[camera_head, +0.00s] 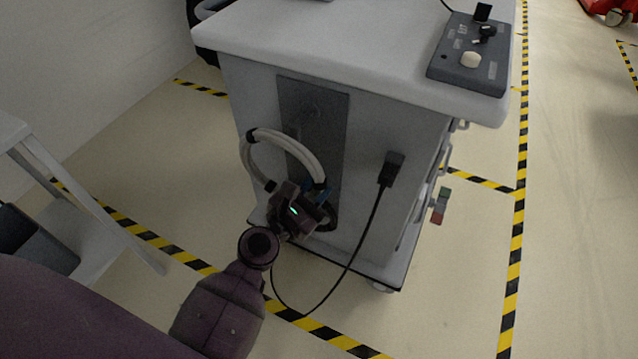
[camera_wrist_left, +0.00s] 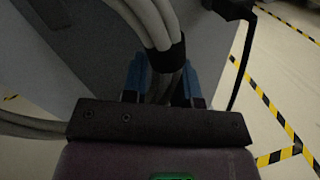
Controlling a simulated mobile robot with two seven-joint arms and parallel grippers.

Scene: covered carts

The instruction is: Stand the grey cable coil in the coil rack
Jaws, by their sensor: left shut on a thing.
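The grey cable coil (camera_head: 290,142) is a loose ring of thick pale cable with black bands. It is in front of the cart's side, near a dark panel (camera_head: 333,125). My left gripper (camera_head: 320,194) is shut on the coil's lower right part. In the left wrist view, the coil (camera_wrist_left: 153,22) passes between the blue fingers of the gripper (camera_wrist_left: 160,82), by a black band. The gripper hides part of the coil, and I cannot tell whether the coil touches the panel. I cannot make out the coil rack for certain. My right gripper is not in view.
The white cart (camera_head: 310,40) carries a control box (camera_head: 468,62) on top. A black plug (camera_head: 391,168) on its side has a cable drooping to the floor close to my left arm. A pale stand (camera_head: 95,235) with a dark bin (camera_head: 38,243) is at left.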

